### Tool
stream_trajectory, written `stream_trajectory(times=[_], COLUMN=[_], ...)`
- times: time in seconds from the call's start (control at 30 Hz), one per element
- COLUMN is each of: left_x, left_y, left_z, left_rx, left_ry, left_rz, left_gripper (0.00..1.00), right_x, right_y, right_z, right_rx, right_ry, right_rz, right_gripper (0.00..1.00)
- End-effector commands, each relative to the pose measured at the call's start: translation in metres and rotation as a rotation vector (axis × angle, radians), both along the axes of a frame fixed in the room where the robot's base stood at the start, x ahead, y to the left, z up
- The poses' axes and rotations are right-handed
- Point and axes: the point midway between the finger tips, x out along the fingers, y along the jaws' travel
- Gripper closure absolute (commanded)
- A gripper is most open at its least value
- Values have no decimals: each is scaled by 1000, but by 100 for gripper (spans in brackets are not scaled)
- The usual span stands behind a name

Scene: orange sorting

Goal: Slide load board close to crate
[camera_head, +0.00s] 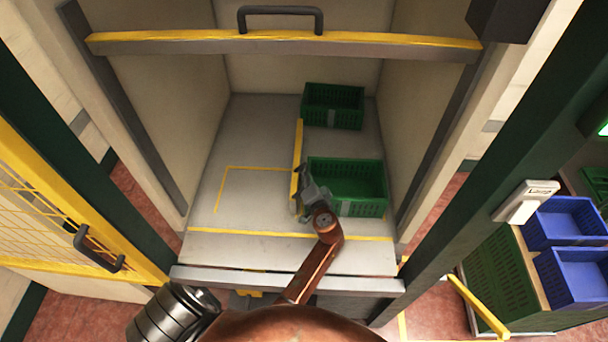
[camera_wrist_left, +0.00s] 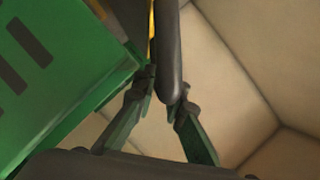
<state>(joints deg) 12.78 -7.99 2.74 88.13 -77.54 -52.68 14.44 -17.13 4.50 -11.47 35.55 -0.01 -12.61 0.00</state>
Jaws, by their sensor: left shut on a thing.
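The load board (camera_head: 298,150) shows as a narrow yellow-topped strip standing on the grey floor of the bay, running front to back. The near green crate (camera_head: 374,207) stands just right of it; their gap looks narrow, and my gripper partly covers it. My left gripper (camera_head: 303,187) is at the board's near end, beside the crate's left wall. In the left wrist view its fingers (camera_wrist_left: 168,98) are shut on a dark rounded bar (camera_wrist_left: 167,45), seemingly the board's handle, with a yellow edge behind it. The crate (camera_wrist_left: 75,85) fills the left of that view. My right gripper is not in view.
A second green crate (camera_head: 333,123) stands at the back right of the bay. Left of the board the floor is clear, with a yellow outline (camera_head: 262,169). A yellow-topped bar (camera_head: 200,42) with a handle spans the bay high up. Blue crates (camera_head: 572,222) stand outside at right.

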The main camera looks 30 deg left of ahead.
Motion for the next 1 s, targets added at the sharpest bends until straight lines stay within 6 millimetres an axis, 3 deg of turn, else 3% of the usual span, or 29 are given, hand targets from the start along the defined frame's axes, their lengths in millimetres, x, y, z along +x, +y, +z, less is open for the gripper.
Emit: stream_trajectory(times=[0.5,0.53,0.73,1.0], left_x=[-4,-4,-4,-4], left_y=[6,6,7,7], left_z=[-2,-2,-1,-1], left_rx=[-2,-2,-1,0], left_ry=[4,3,2,2], left_rz=[22,23,23,23], left_gripper=[100,87,73,71], right_x=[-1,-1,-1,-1], right_y=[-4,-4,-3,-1], right_z=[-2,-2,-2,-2], right_rx=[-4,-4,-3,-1], right_ry=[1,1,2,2], right_rz=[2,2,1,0], right_gripper=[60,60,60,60])
